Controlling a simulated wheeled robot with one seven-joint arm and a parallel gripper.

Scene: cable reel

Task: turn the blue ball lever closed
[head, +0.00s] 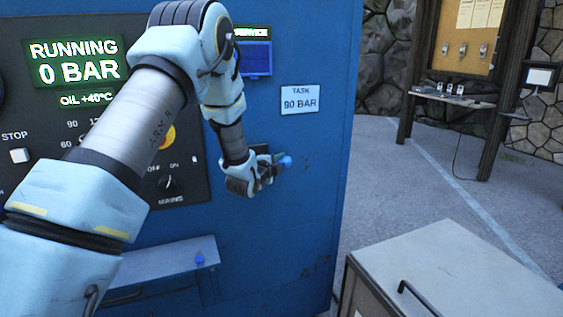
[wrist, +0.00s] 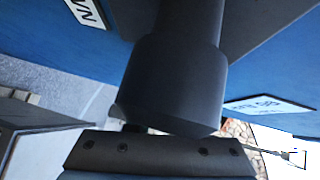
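The blue ball (head: 285,162) of the lever shows at the right part of the blue machine front. My gripper (head: 266,172) is right at the lever, with its dark end against or just left of the ball. The arm covers most of the lever's base and stem. I cannot tell whether the fingers are around the ball or beside it, or how far apart they are. The wrist view is filled by a dark stepped cylinder (wrist: 175,75) close to the camera, above a dark bar with screws (wrist: 160,153). The blue ball does not show there.
The blue machine (head: 320,60) carries a display reading "RUNNING 0 BAR" (head: 75,62) and a "TASK 90 BAR" card (head: 300,100). A small shelf (head: 160,265) juts out below. A grey cabinet (head: 450,265) stands at front right. Open floor lies behind it.

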